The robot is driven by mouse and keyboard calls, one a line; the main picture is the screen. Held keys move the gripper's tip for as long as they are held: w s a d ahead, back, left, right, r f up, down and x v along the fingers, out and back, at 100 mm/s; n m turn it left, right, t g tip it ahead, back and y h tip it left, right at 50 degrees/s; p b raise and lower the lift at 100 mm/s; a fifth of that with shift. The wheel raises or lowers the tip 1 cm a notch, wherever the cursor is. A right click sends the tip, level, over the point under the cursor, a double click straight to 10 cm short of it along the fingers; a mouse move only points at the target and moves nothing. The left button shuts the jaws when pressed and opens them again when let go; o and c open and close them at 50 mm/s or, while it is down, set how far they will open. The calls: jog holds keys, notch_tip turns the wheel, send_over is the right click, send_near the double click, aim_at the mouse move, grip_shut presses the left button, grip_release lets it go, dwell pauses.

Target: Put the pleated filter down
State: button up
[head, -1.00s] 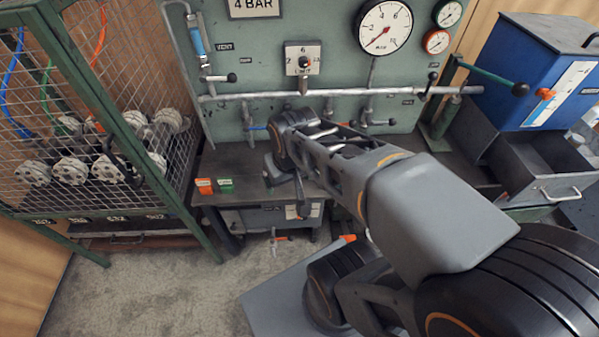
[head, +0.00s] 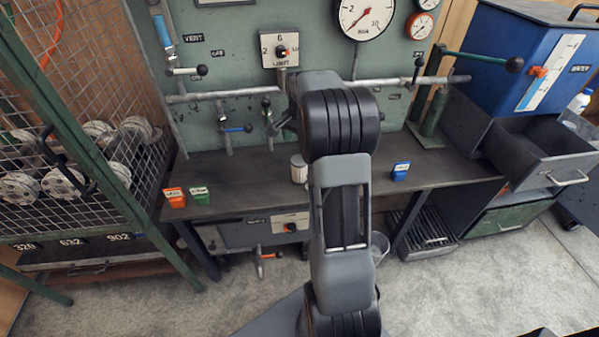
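A small pale, ribbed cylinder, which looks like the pleated filter (head: 299,169), stands upright on the dark workbench (head: 245,177), just left of my arm. My gripper (head: 282,124) is mostly hidden behind my own wrist. Only a grey part, likely of it, shows in front of the panel's pipework, above and behind the filter. It appears apart from the filter. The fingers are too hidden to tell open from shut.
Orange (head: 174,197) and green (head: 200,195) blocks sit at the bench's left; a blue block (head: 401,171) sits to the right. A mesh cage (head: 84,133) stands left. An open drawer (head: 548,160) juts out right. The bench between green block and filter is clear.

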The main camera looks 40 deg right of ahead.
aim_at(300, 160)
notch_tip(300, 160, down, 7)
jog(key=shift+r+b, duration=0.1)
jog(key=shift+b, duration=0.55)
jog(key=shift+a+f+b, duration=0.15)
jog(key=shift+f+b, duration=0.25)
jog(key=shift+f, duration=0.95)
jog(key=shift+a+f+b, duration=0.15)
jog(key=shift+f+b, duration=0.25)
jog(key=shift+f, duration=0.9)
jog(key=shift+c, duration=0.3)
jog(key=c, duration=1.1)
jog(key=shift+r, duration=0.1)
